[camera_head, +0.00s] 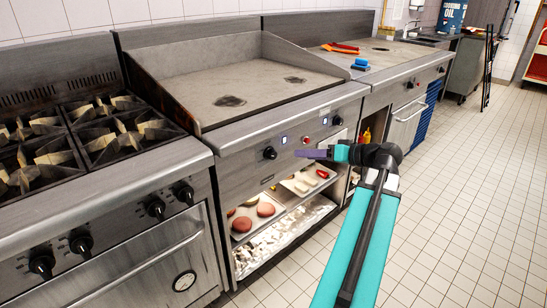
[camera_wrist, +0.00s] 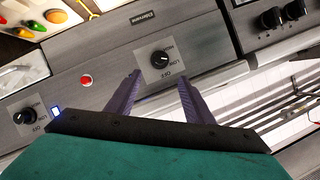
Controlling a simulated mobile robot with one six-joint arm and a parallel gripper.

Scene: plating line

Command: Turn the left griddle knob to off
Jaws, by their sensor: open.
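The left griddle knob (camera_head: 270,153) is a black dial on the steel front panel of the griddle (camera_head: 240,85). In the wrist view, which is turned over, the knob (camera_wrist: 160,59) sits ahead of the fingertips, roughly centred between them, with printed labels around it. Its exact setting is too small to read. My gripper (camera_head: 299,153) has purple fingers and is open and empty, in front of the panel and apart from the knob. In the wrist view my gripper (camera_wrist: 159,77) has one finger to each side of the knob.
The right griddle knob (camera_head: 337,121) and a red button (camera_head: 308,139) share the panel. A burner range (camera_head: 80,135) with its own knobs stands at left. Below the panel, an open shelf holds trays with patties (camera_head: 266,209). The tiled floor (camera_head: 450,200) at right is clear.

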